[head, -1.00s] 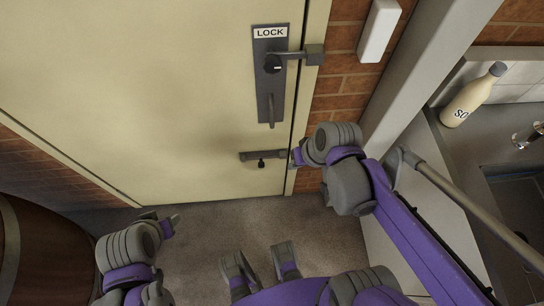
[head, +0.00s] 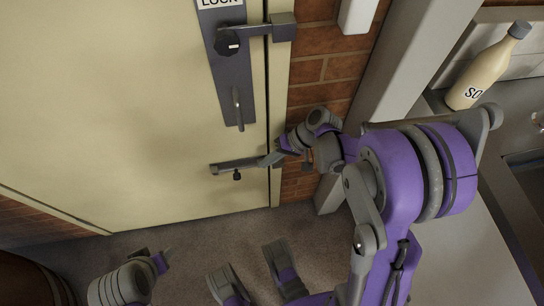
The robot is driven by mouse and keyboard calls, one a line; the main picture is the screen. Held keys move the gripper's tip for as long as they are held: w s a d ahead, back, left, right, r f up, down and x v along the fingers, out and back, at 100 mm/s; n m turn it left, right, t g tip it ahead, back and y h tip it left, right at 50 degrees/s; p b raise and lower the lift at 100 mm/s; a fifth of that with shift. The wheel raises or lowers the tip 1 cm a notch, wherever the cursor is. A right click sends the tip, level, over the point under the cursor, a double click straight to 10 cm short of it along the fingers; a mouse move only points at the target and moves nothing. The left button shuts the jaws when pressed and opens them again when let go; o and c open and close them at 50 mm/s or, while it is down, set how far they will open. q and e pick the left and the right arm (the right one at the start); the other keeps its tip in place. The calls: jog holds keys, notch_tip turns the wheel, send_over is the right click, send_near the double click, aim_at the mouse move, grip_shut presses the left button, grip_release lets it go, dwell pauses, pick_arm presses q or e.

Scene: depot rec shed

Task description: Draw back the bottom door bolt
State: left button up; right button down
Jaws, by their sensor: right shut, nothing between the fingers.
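The bottom door bolt (head: 232,165) is a dark grey bar mounted level, low on the cream door (head: 120,110). Its small black knob (head: 237,176) hangs just below the bar. My right gripper (head: 268,159) is shut and empty.
Above the bolt is a lock plate (head: 229,70) with a black knob and a bar reaching to the frame. A brick wall (head: 318,92) and grey post stand on the right. A soap bottle (head: 488,68) stands on the counter. A barrel (head: 25,285) is lower left.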

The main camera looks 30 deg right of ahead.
aim_at(239, 176)
jog(key=a+r+b+x, duration=0.1)
jog(key=b+x, duration=0.1)
jog(key=x, duration=0.6)
jog(key=shift+w, duration=0.15)
jog(key=shift+a+f, duration=0.1)
jog(key=shift+f, duration=0.05)
jog(key=shift+w+a+f, duration=0.15)
jog(key=shift+w+a, duration=0.05)
jog(key=shift+a, duration=0.5)
jog(key=shift+s+a, duration=0.1)
